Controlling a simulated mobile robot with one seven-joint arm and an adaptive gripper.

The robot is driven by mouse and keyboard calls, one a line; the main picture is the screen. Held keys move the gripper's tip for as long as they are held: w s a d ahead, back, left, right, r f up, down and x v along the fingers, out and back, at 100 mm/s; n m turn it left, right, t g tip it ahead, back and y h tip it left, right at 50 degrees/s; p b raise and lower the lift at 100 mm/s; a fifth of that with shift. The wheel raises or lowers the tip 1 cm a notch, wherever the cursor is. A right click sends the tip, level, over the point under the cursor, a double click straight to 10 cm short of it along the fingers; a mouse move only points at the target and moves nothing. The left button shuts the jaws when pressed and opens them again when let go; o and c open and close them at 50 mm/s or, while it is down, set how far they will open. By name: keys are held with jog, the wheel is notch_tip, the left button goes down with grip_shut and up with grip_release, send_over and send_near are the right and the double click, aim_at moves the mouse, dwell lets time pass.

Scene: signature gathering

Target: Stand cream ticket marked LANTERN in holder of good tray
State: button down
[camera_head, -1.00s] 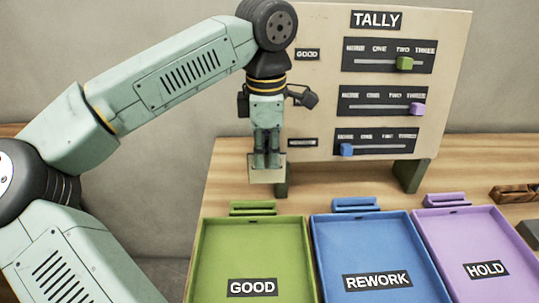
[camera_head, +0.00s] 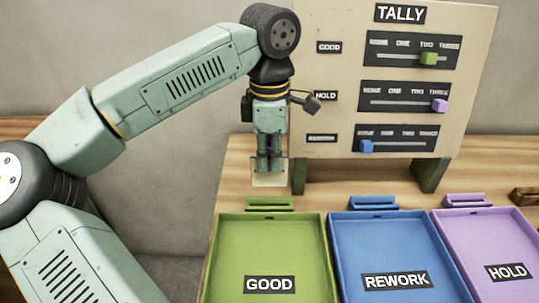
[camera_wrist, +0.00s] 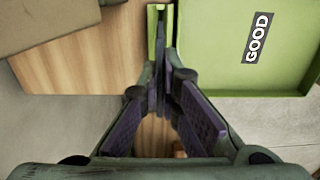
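My gripper (camera_head: 270,166) is shut on a cream ticket (camera_head: 268,180), which hangs upright below the fingertips. No writing on the ticket can be read. The green holder (camera_head: 270,203), a slotted block, stands behind the green good tray (camera_head: 313,235), labelled GOOD. In the head view the ticket's lower edge shows just above the holder, with a small gap. In the wrist view my fingers (camera_wrist: 161,76) come together below the green holder (camera_wrist: 169,22), and the good tray (camera_wrist: 290,75) is to the right. The ticket is hard to make out there.
The blue REWORK tray (camera_head: 385,237) and purple HOLD tray (camera_head: 485,228) stand to the right, with their blue holder (camera_head: 380,202) and purple holder (camera_head: 466,200) behind. The TALLY board (camera_head: 340,65) stands on green feet behind my gripper. A brown object (camera_head: 525,195) is at the right edge.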

aim_at(268, 179)
jog(key=shift+f+b, duration=2.75)
jog(key=shift+f, duration=1.2)
jog(key=c, duration=1.7)
grip_release()
